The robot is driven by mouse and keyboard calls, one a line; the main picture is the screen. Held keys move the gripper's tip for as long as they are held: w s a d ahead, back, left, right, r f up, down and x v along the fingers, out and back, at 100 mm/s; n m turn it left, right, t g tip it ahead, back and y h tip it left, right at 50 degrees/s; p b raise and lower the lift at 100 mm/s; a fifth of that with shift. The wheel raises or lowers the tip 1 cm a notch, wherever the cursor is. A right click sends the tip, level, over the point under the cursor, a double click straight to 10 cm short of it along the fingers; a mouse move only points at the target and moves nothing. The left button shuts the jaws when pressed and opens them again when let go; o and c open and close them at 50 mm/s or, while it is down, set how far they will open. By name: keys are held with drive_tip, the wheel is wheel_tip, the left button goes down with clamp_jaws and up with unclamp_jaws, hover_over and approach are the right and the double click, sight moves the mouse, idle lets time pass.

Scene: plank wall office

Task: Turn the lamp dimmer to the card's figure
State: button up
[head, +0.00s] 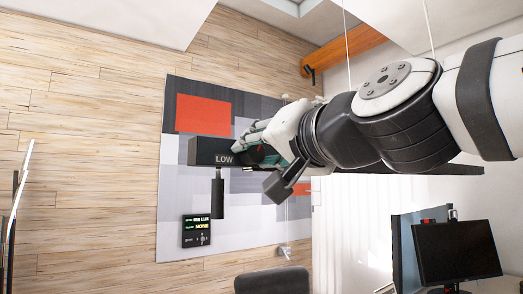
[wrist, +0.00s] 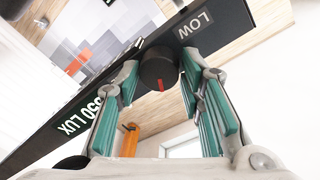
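A long dark bar (head: 212,151) with a LOW label is in front of the wall panel, and my arm hides much of it. In the wrist view the bar (wrist: 110,85) bears LOW on the right and a LUX figure on the left, its first digit unclear. A round black dimmer knob (wrist: 153,66) with a red mark sits between these labels. My gripper (wrist: 161,66) is open, its teal fingers on either side of the knob with gaps showing. In the head view my gripper (head: 262,150) is at the bar. A small dark card (head: 196,239) shows lit text, too small to read surely.
A dark cylinder (head: 217,193) hangs below the bar's left end. A grey, white and red panel (head: 275,213) covers the wall behind. Monitors (head: 455,252) stand at lower right, and a dark chair back (head: 272,281) is at the bottom.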

drive_tip(key=c, duration=0.5)
drive_tip(key=shift+d+m, duration=0.1)
drive_tip(key=shift+m, duration=1.4)
drive_tip(key=o, duration=1.2)
drive_tip(key=shift+c, duration=0.2)
drive_tip(key=v, duration=1.2)
